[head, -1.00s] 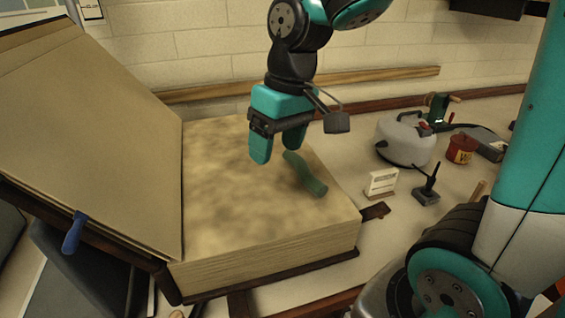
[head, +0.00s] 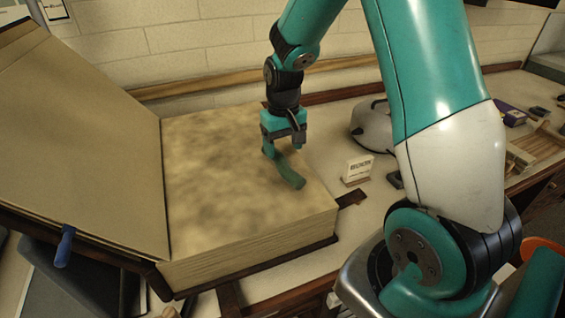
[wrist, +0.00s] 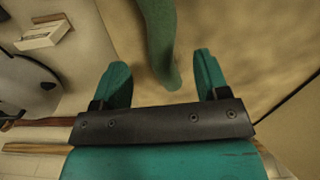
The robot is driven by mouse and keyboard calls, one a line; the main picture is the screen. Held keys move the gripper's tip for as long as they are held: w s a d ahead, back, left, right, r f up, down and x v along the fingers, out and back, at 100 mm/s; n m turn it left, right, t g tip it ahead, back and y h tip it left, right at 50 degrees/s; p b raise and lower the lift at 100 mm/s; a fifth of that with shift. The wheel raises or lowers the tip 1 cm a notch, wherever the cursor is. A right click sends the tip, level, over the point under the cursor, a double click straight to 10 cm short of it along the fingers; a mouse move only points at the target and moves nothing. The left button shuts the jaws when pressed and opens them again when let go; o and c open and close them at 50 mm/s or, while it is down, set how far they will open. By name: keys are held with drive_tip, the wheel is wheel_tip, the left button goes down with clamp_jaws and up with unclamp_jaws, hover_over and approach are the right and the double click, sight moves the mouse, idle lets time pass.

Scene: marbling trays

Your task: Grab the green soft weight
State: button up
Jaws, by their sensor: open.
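The green soft weight (head: 289,174) is a long, limp green piece lying on the right part of the open book's mottled page (head: 215,175). My gripper (head: 283,150) is at the weight's far end in the head view, pointing down, and partly hides that end. In the wrist view my gripper (wrist: 162,80) is open, with its two teal fingers apart. I see no contact with either finger. Its other end is out of the wrist view.
The book's raised cover (head: 80,130) stands at the left, with a blue clip (head: 64,246) on its edge.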

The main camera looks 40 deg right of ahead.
sight(282, 159)
drive_tip(key=shift+w+f+p, duration=0.15)
drive_tip(key=shift+f+p, duration=0.25)
drive_tip(key=shift+f, duration=0.95)
drive_tip(key=shift+w+f+p, duration=0.15)
drive_tip(key=shift+f+p, duration=0.25)
drive_tip(key=shift+f, duration=0.95)
drive_tip(key=c, duration=1.2)
drive_tip(key=shift+r, duration=0.15)
